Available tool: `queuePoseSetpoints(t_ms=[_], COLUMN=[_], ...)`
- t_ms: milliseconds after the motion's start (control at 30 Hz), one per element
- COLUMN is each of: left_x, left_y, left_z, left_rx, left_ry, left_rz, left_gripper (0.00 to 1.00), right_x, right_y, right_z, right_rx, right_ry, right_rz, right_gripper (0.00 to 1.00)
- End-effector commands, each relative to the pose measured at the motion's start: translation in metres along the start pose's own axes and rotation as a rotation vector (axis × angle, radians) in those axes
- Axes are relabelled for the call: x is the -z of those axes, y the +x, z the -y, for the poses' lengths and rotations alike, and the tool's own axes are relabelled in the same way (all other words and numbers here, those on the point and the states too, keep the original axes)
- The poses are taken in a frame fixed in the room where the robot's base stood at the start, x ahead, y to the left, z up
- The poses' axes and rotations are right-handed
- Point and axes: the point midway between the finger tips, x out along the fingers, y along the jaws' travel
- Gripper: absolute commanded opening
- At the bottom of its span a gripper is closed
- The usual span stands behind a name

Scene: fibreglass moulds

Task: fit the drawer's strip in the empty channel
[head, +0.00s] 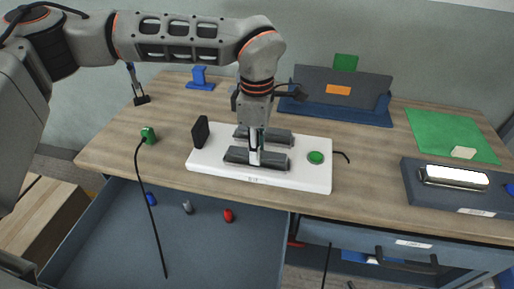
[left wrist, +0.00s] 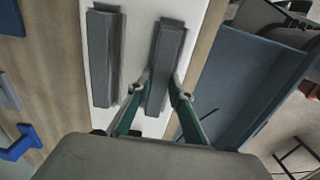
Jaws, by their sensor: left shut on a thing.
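A white board (head: 310,182) lies on the wooden bench and bears two parallel dark grey bars. The rear bar (head: 280,136) stands free; it also shows in the left wrist view (left wrist: 103,60). My left gripper (head: 254,161) points down at the front bar (head: 273,161). In the left wrist view, the green-sided fingers (left wrist: 161,85) are on either side of that front bar (left wrist: 168,45), shut on it. The bar lies level, at or very near the board; I cannot tell whether it is seated in a channel. The open drawer (head: 110,240) is below the bench's front edge. My right gripper is not in view.
The board also carries an upright black block (head: 200,132) and a green disc (head: 316,157). Blue, grey and red pieces lie in the drawer. A dark cable hangs from a green plug (head: 148,135). A blue-grey holder (head: 340,110) stands behind, and a grey-blue block (head: 420,197) at right.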

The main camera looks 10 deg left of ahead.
Motion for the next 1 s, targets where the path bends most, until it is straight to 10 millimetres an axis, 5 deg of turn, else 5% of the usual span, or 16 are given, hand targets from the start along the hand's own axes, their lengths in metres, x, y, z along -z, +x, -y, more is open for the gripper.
queuePoseSetpoints(t_ms=[333,367,400,767,1000], left_x=[0.000,0.000,0.000,0.000,0.000], left_y=[0.002,0.002,0.002,0.001,-0.027], left_z=[0.000,0.000,0.000,0.000,-0.001], left_rx=[-0.002,-0.002,-0.002,-0.002,-0.006], left_ry=[0.000,0.000,0.000,0.000,0.000], left_rz=[0.001,0.001,0.001,0.000,0.000], left_gripper=[0.00,0.25,0.36,0.37,0.37], right_x=[-0.004,-0.004,-0.005,-0.004,-0.001], right_y=[0.001,0.001,0.001,0.001,0.000], right_z=[0.001,0.001,0.001,0.001,0.000], right_rx=[0.001,0.001,0.001,0.001,0.000], right_ry=[0.000,0.000,0.000,-0.001,-0.001], right_rz=[0.006,0.007,0.007,0.007,0.003], right_gripper=[0.00,0.00,0.00,0.00,0.00])
